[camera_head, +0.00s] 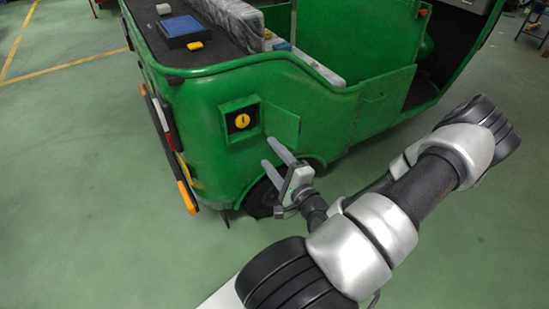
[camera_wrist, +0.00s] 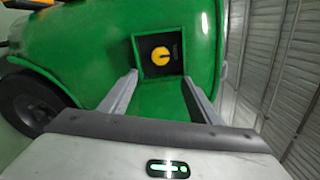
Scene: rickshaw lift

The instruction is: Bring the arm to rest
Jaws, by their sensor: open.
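My gripper (camera_head: 274,160) is open and empty, with its two fingers apart. In the head view it is in front of the green rickshaw's rear side (camera_head: 310,115), just below and to the right of a recessed box with a yellow knob (camera_head: 242,121). The box's small green door (camera_head: 280,127) stands open. In the wrist view the gripper fingers (camera_wrist: 160,95) frame the dark recess with the yellow knob (camera_wrist: 160,56). I cannot tell whether a finger touches the body. My arm reaches in from the lower right, bent at its joints.
A rear wheel (camera_head: 263,197) is below the gripper, partly hidden; it also shows in the wrist view (camera_wrist: 28,103). A blue tray (camera_head: 182,29) and yellow block (camera_head: 195,46) lie on the rickshaw's dark top. Open green floor (camera_head: 90,200) lies to the left and right.

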